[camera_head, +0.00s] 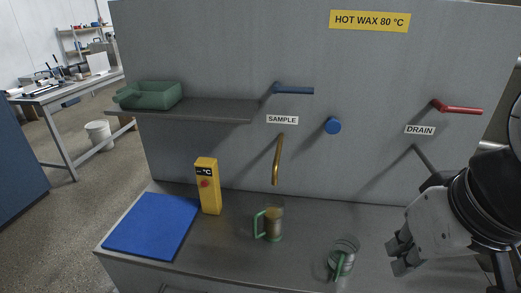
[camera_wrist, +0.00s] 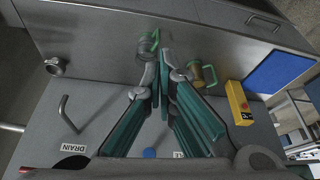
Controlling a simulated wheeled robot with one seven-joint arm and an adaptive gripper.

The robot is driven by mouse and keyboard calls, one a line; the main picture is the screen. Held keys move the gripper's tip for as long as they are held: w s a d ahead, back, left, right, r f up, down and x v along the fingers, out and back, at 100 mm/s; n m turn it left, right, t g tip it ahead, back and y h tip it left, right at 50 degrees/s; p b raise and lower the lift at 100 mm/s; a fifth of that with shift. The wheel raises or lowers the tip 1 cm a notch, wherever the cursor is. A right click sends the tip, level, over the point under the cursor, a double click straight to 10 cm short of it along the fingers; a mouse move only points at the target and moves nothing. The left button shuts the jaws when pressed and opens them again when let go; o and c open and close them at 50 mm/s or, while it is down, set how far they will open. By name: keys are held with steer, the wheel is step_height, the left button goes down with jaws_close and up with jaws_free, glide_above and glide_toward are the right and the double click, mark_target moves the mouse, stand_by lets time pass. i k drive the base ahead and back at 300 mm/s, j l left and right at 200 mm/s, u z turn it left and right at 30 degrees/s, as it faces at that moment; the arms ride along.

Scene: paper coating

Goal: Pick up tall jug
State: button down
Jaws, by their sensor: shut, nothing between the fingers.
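Two clear jugs with green handles stand on the grey bench. One jug (camera_head: 273,222), with amber-brown contents, is under the brass tap; it also shows in the wrist view (camera_wrist: 194,72). The other jug (camera_head: 346,246) is nearer the bench front, looks greyish and clear, and shows in the wrist view (camera_wrist: 144,48) beside my fingertips. I cannot tell surely which is the tall one. My gripper (camera_head: 396,254) is shut and empty, right of the greyish jug and apart from it in the head view. Its fingers (camera_wrist: 164,62) partly cover the wrist view.
A yellow temperature unit (camera_head: 208,187) and a blue mat (camera_head: 152,225) are on the left of the bench. A brass tap (camera_head: 277,160), blue lever (camera_head: 294,91) and red drain lever (camera_head: 460,109) project from the wall. A shelf (camera_head: 200,112) holds a green tray (camera_head: 150,95).

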mark_target(272, 212)
steer(key=k+j+u, duration=0.15)
steer(key=u, duration=0.3)
steer(key=k+j+u, duration=0.1)
steer(key=u, duration=0.3)
steer(key=j+u, duration=0.25)
steer(key=u, duration=0.2)
steer(key=k+j, duration=0.05)
